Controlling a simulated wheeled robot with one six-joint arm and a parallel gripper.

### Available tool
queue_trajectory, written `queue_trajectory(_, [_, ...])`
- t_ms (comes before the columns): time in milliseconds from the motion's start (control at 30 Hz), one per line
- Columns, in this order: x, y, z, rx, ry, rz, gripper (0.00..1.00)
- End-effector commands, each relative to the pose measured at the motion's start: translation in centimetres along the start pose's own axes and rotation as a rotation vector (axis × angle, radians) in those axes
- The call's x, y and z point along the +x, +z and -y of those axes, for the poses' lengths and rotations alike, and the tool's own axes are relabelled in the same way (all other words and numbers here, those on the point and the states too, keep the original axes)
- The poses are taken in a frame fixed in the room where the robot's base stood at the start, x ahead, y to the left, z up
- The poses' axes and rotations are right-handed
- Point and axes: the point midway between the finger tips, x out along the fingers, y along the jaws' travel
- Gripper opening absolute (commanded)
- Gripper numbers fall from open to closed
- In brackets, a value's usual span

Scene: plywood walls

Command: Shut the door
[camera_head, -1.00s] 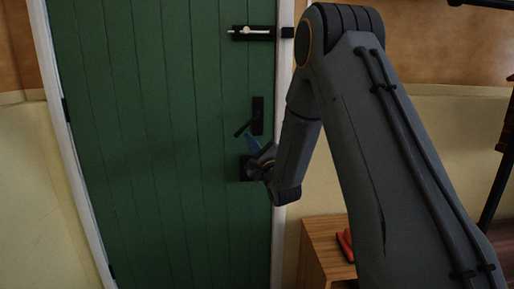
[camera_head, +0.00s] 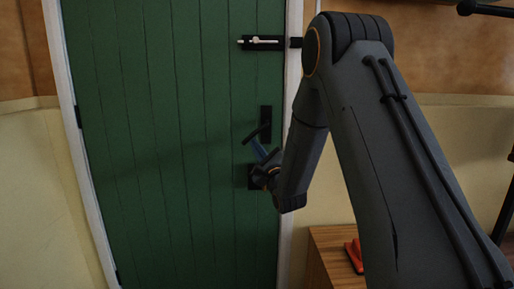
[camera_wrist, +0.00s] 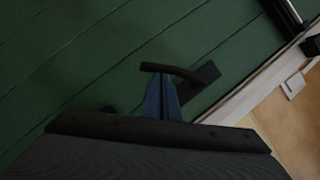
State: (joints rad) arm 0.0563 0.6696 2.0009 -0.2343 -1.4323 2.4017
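The green plank door (camera_head: 170,150) stands in its white frame (camera_head: 292,70). It looks flush or nearly flush; I cannot tell if it is latched. Its black lever handle (camera_head: 266,122) is on the right side and also shows in the wrist view (camera_wrist: 198,80). My gripper (camera_head: 256,147) is at the handle, with its blue fingers pointing up to the lever. In the wrist view my gripper's fingers (camera_wrist: 162,98) are together, with their tips at the lever. I cannot tell whether they touch it.
A black slide bolt (camera_head: 262,42) sits high on the door, its keeper (camera_head: 296,43) on the frame. A wooden cabinet (camera_head: 328,262) with a red object (camera_head: 354,254) stands right of the door. Cream and brown wall lies on both sides.

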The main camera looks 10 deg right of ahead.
Motion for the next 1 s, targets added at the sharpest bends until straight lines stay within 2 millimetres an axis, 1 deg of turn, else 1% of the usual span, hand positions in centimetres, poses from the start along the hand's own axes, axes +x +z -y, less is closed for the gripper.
queue_trajectory(367, [0.5,1.0,-0.1,0.000,0.001,0.003,0.00])
queue_trajectory(1000, [2.2,4.4,0.4,-0.001,0.000,0.002,0.00])
